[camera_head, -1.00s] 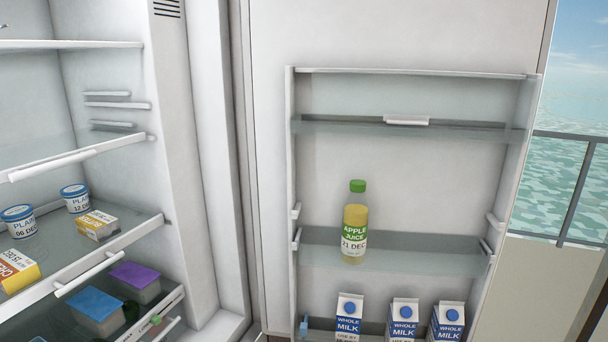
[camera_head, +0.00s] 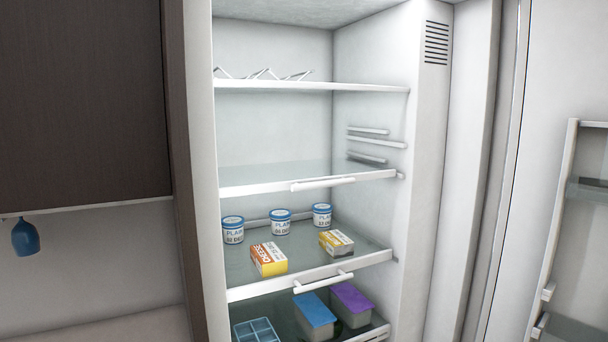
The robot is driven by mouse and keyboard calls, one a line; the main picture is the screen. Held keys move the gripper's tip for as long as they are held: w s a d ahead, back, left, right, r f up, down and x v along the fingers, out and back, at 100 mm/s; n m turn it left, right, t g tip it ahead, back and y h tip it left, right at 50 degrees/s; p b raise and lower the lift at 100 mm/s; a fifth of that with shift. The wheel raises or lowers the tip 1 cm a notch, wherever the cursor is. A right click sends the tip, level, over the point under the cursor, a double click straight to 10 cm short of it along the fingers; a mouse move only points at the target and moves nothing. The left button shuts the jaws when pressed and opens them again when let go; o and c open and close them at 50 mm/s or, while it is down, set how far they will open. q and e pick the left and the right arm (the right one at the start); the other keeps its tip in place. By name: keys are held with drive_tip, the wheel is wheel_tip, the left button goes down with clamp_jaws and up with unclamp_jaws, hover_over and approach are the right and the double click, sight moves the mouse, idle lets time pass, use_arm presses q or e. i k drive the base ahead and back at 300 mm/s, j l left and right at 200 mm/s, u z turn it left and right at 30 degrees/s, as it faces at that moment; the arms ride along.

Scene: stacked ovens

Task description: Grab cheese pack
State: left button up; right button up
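An orange and white pack (camera_head: 268,259), whose partly readable label looks like it says cheese, lies on a glass fridge shelf (camera_head: 310,281), near its front left. A smaller yellow and white pack (camera_head: 336,242) lies to its right on the same shelf; its label is too small to read now. Three white tubs with blue lids (camera_head: 280,222) stand behind the packs. Neither of my grippers is in view.
Below, a shelf holds a blue-lidded box (camera_head: 314,317), a purple-lidded box (camera_head: 351,304) and a blue tray (camera_head: 256,331). The shelf above (camera_head: 310,183) is empty. The open fridge door (camera_head: 557,240) stands at the right. A dark cabinet (camera_head: 84,105) is at the left.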

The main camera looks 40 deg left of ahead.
sight(269, 261)
drive_tip(key=u, duration=1.5)
drive_tip(key=i+l+u, duration=0.1)
drive_tip(key=l+u, duration=0.15)
drive_tip(key=l, duration=0.15)
drive_tip(key=i+l+u, duration=0.1)
drive_tip(key=l+u, duration=0.15)
drive_tip(key=l, duration=0.15)
